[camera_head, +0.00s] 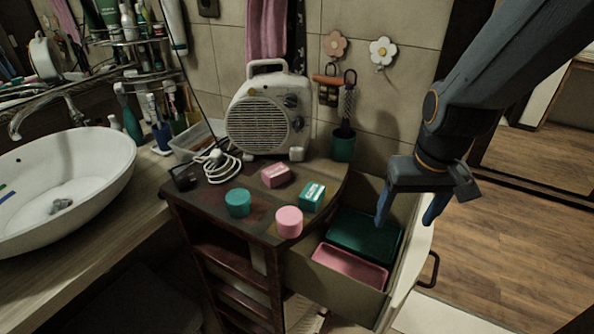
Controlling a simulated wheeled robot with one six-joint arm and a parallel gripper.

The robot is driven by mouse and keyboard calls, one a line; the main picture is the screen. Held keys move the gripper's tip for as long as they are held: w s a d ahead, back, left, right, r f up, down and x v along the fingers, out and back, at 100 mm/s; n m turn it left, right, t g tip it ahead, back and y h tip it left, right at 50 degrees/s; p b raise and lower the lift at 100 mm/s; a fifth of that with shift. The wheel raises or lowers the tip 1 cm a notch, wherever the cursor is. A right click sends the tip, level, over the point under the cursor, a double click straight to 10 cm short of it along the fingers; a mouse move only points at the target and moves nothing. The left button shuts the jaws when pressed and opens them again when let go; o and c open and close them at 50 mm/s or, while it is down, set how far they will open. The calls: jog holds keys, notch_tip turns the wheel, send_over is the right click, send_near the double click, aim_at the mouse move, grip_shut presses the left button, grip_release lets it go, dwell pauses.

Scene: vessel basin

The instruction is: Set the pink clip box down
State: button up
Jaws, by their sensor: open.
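The pink clip box (276,176), a small pink block, rests on the dark cabinet top (212,192) in front of the heater. My gripper (406,222) is open, pointing down, with nothing visible between its fingers. It hangs over the right side of the open drawer (335,290), to the right of the pink clip box and well apart from it. In the drawer are a green tray (365,238) at the back and a pink tray (350,268) in front. Both look empty from here.
A teal round tub (238,203), a pink round tub (289,221) and a green labelled box (312,197) stand near the pink box. A heater (268,112) and a dark green pot (343,146) stand behind. A basin (60,180) is at left.

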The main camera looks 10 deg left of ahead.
aim_at(276, 170)
jog(key=w+a+r+n, duration=0.1)
jog(key=w+a, duration=0.1)
jog(key=a, duration=0.3)
jog(key=w+a+r+n+y, duration=0.1)
jog(key=w+a+n, duration=0.1)
jog(key=w+a, duration=0.1)
jog(key=w+a+r+n+t+b, duration=0.1)
jog(key=w+a+r, duration=0.1)
jog(key=a, duration=0.4)
jog(key=shift+w+a+n, duration=0.3)
jog(key=shift+w+a, duration=0.05)
jog(key=shift+w, duration=0.25)
jog(key=w+a+r+n+y, duration=0.2)
jog(key=a+r+n, duration=0.1)
jog(key=a, duration=0.8)
jog(key=shift+a+p+x, duration=0.2)
jog(key=shift+p+x, duration=0.25)
jog(key=shift+x, duration=1.35)
jog(key=shift+a+p+x, duration=0.2)
jog(key=shift+p+x, duration=0.25)
jog(key=shift+x, duration=1.4)
jog(key=shift+r, duration=0.15)
jog(key=shift+c, duration=0.4)
jog(key=c, duration=1.2)
jog(key=shift+o, duration=0.2)
jog(key=shift+w+r, duration=0.1)
